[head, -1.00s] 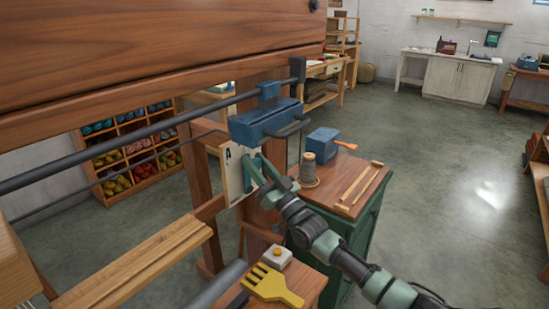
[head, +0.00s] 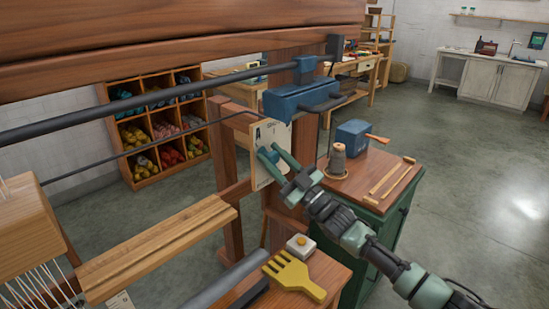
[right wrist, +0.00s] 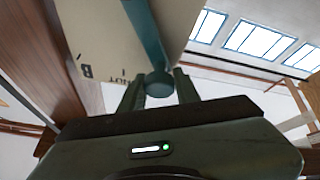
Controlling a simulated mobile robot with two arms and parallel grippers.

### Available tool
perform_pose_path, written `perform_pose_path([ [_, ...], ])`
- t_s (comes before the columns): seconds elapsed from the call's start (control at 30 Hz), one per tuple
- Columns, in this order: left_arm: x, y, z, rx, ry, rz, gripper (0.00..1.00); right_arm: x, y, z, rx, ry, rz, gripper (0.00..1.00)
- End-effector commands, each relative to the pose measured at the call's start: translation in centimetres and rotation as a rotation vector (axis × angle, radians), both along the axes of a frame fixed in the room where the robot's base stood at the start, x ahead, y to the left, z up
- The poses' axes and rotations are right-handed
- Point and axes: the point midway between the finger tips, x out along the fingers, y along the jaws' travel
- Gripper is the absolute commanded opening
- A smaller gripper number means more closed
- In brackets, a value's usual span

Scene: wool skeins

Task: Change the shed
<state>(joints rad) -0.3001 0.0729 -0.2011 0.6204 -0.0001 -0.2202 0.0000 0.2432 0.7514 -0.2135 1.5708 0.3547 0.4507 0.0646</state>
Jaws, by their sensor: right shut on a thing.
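A cream plate (head: 263,138) marked A stands on the wooden loom frame, below a blue block. In the right wrist view the plate (right wrist: 112,38) shows a letter B and a teal lever (right wrist: 146,35) across its face. The lever ends in a round knob (right wrist: 158,83). My right gripper (head: 274,155) is at the plate, with its fingers (right wrist: 158,88) shut around the knob. In the head view the fingers largely hide the lever. White warp threads (head: 42,288) show at the lower left. My left gripper is not in view.
The blue block (head: 295,101) sits on the loom post just above my gripper. A green cabinet (head: 379,225) with a thread cone (head: 337,160) stands to the right. A yellow comb (head: 292,277) lies on a low wooden top in front. Open floor lies at the right.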

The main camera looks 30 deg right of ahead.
Motion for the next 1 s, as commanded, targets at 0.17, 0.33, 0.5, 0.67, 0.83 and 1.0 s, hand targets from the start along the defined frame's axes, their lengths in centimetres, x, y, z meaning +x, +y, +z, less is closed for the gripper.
perform_pose_path([
  [0.17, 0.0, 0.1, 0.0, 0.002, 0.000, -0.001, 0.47, 0.0, 0.1, -0.3, 0.000, 0.007, 0.002, 0.00],
  [0.33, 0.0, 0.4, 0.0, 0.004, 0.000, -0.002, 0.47, 0.0, 0.1, -0.3, 0.001, 0.007, 0.001, 0.37],
  [0.5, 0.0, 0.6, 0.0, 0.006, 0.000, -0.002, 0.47, 0.0, 0.1, -0.2, 0.001, 0.005, 0.001, 0.54],
  [0.67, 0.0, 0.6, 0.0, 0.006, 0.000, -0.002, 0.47, 0.0, 0.0, -0.1, 0.001, 0.003, 0.001, 0.54],
  [0.83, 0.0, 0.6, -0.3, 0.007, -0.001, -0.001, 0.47, -0.8, -0.3, -0.8, 0.001, 0.005, 0.000, 0.54],
  [1.0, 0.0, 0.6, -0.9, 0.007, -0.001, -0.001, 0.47, -3.2, -1.2, -2.4, 0.001, 0.007, 0.001, 0.54],
])
